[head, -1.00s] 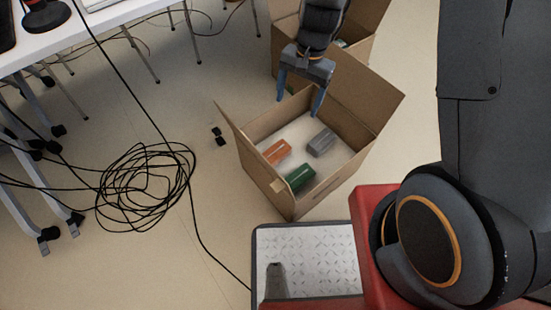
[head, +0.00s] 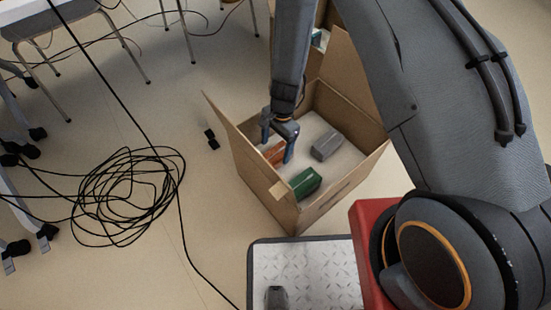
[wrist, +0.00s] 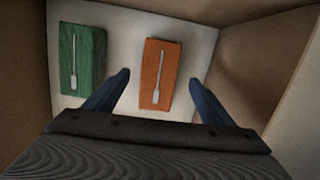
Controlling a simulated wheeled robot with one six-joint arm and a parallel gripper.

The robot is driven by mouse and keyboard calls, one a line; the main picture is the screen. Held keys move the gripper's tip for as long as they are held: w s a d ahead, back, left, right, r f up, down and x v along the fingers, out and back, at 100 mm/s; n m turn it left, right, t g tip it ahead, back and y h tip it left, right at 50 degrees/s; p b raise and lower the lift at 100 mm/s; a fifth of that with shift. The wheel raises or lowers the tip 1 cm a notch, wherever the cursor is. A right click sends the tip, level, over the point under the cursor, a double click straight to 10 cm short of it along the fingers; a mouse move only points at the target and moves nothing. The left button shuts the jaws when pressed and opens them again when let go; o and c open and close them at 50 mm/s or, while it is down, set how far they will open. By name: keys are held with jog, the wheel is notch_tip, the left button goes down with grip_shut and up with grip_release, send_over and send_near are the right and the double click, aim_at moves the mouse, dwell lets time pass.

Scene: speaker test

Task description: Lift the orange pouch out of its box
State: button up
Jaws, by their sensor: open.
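The orange pouch (wrist: 160,73) lies flat on the pale floor of the open cardboard box (head: 342,195). In the head view the pouch (head: 273,154) is partly hidden behind my gripper (head: 277,142). My gripper reaches down into the box above the pouch. In the wrist view my gripper (wrist: 160,82) is open, with one blue finger on each side of the pouch's near end. A gap shows between each finger and the pouch; the height left above it is hard to tell.
In the box, a green pouch (head: 306,182) lies near the front wall and a grey pouch (head: 326,145) to the right. Another box (head: 327,17) stands behind. Coiled black cable (head: 125,195) covers floor to the left. A metal plate (head: 320,265) is in front.

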aim_at(276, 154)
notch_tip(276, 154, down, 5)
jog(key=shift+s+r+b, duration=0.15)
jog(key=shift+b, duration=0.95)
jog(key=c, duration=1.2)
